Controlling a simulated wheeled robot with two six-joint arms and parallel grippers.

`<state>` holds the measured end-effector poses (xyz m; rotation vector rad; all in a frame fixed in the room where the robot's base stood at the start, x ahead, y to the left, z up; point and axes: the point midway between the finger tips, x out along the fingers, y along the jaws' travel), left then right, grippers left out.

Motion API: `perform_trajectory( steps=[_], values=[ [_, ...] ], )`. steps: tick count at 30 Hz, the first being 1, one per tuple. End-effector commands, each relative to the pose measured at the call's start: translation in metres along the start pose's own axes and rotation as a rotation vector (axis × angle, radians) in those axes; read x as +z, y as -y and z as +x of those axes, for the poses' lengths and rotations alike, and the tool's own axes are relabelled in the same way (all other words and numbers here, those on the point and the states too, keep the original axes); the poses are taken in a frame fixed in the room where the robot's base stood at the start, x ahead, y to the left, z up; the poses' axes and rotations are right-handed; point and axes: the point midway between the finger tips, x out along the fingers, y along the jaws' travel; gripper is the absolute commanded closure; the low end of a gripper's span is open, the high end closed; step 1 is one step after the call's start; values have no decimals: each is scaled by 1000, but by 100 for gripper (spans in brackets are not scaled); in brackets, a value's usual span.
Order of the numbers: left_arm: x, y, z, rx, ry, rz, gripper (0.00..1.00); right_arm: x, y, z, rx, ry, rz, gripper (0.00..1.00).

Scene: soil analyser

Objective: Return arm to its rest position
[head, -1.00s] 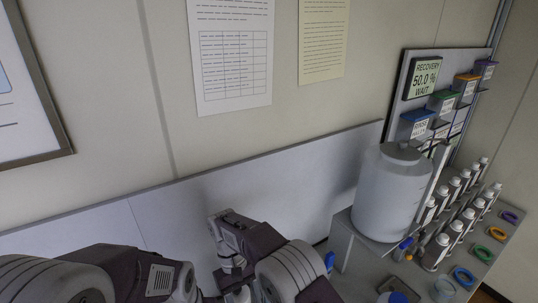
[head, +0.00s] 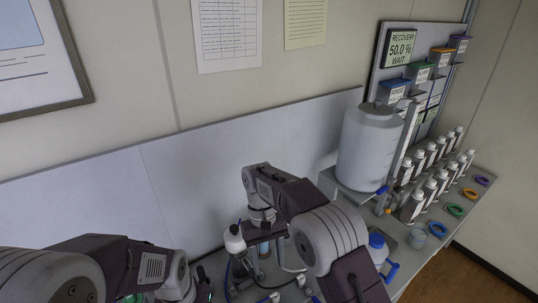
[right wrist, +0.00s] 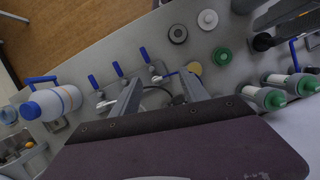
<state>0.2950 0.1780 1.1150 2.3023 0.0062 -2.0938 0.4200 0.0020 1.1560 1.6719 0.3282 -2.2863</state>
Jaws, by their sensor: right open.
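My right arm (head: 330,240) reaches over the bench from the lower right of the head view, its wrist bent down. Its gripper (right wrist: 163,92) shows two grey fingers, apart and empty, above the bench in the right wrist view. Blue-handled valves (right wrist: 119,69) lie under and beyond the fingers; I cannot tell the exact height above them. My left arm (head: 130,262) is folded at the lower left of the head view, and its gripper is out of sight.
A large white tank (head: 366,150), several white-capped bottles (head: 413,207) and coloured rings (head: 455,211) occupy the bench's right part. A display (head: 402,48) reads "RECOVERY 50.0 % WAIT".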

Motion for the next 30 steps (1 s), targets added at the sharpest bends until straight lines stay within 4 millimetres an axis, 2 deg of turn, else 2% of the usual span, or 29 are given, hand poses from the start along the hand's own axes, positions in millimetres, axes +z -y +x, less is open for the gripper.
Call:
perform_trajectory(
  steps=[1,5,8,11,14,15,19,21,22,25,30],
  values=[
    [1,0,12,0,0,0,64,6,-15,3,-12,-10,36,47],
    [3,1,27,0,0,0,64,27,-53,8,-40,-44,128,47],
    [4,1,39,0,0,0,64,48,-80,21,-60,-83,203,47],
    [6,1,54,0,0,0,64,75,-105,45,-77,-134,286,47],
    [7,1,68,0,0,0,64,110,-123,84,-87,-198,371,47],
    [8,1,71,0,1,0,64,124,-126,101,-87,-224,395,47],
    [7,1,69,0,0,0,64,155,-120,143,-76,-283,413,47],
    [7,1,68,0,0,0,64,162,-116,162,-68,-302,405,47],
    [7,1,68,0,0,0,64,160,-117,165,-64,-322,402,47],
    [7,1,68,0,0,0,64,144,-123,159,-50,-394,396,47],
    [7,1,68,0,0,0,64,142,-124,158,-47,-403,393,47]
  ],
)
